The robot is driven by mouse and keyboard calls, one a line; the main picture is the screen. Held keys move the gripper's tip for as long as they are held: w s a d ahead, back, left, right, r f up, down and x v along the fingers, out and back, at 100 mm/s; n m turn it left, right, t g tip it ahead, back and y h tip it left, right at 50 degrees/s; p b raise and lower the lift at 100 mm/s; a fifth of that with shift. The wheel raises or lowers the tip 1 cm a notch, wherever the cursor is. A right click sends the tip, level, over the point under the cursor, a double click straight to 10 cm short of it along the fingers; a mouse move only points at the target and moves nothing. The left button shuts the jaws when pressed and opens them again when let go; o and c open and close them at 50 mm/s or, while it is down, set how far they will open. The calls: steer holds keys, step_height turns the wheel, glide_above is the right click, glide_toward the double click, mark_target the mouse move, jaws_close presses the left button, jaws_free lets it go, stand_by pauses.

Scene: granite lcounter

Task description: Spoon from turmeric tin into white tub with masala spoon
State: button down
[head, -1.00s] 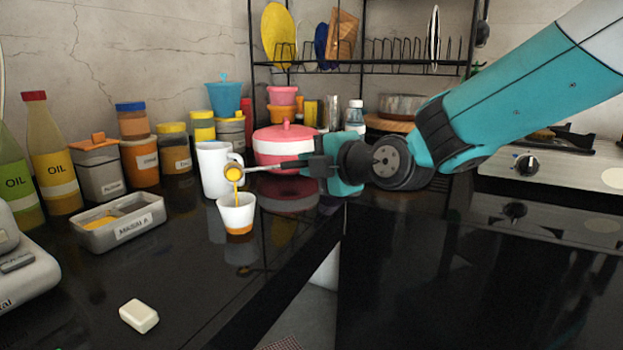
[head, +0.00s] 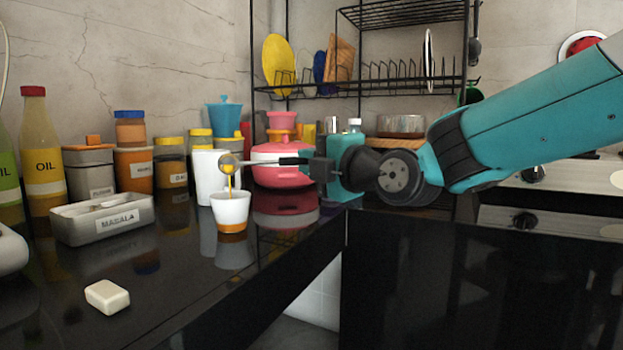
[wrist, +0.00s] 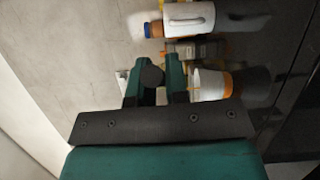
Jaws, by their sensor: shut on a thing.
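My gripper (head: 316,168) is shut on the handle of the masala spoon (head: 265,162). The spoon's bowl is tipped just above the white tub (head: 230,209), and a thin orange-yellow stream falls from it into the tub. The tub stands upright on the dark counter, with an orange band at its base. The grey tin (head: 75,229) labelled MASALA sits to the left, its inside seen only at a shallow angle. In the wrist view my gripper's fingers (wrist: 155,88) are beside the white tub (wrist: 207,85); the spoon is hard to make out there.
A white mug (head: 206,178) stands close behind the tub. A pink pot (head: 280,175), jars and oil bottles (head: 43,165) line the wall. A white block (head: 107,297) lies front left. The counter's front edge (head: 285,268) runs diagonally right of the tub.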

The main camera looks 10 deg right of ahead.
steer(key=shift+s+f+n+t+y+b, duration=0.25)
steer(key=shift+f+n+t+y+b, duration=0.4)
steer(key=shift+b, duration=2.55)
steer(key=shift+r+m+p, duration=0.25)
steer(key=shift+r+p, duration=0.05)
steer(key=shift+r, duration=0.2)
steer(key=shift+r+h+p, duration=0.1)
steer(key=shift+h+p, duration=0.15)
steer(key=shift+p, duration=0.05)
steer(key=p, duration=0.3)
steer(key=shift+w+r+m+g+h, duration=0.15)
steer(key=shift+r+m+g+h, duration=0.15)
steer(key=shift+r+g, duration=0.05)
steer(key=w+m+g+h+p, duration=0.1)
steer(key=g+p, duration=0.4)
steer(key=p, duration=0.7)
steer(key=w+m+g+h+p, duration=0.1)
steer(key=g+p, duration=0.3)
steer(key=p, duration=0.9)
steer(key=w+m+g+h+p, duration=0.2)
steer(key=g+p, duration=0.3)
steer(key=p, duration=0.8)
steer(key=shift+w+a+r+m+g, duration=0.1)
steer(key=shift+a+r+m+g, duration=0.15)
steer(key=shift+m+g, duration=0.05)
steer(key=shift+f+h, duration=0.15)
steer(key=shift+h, duration=0.15)
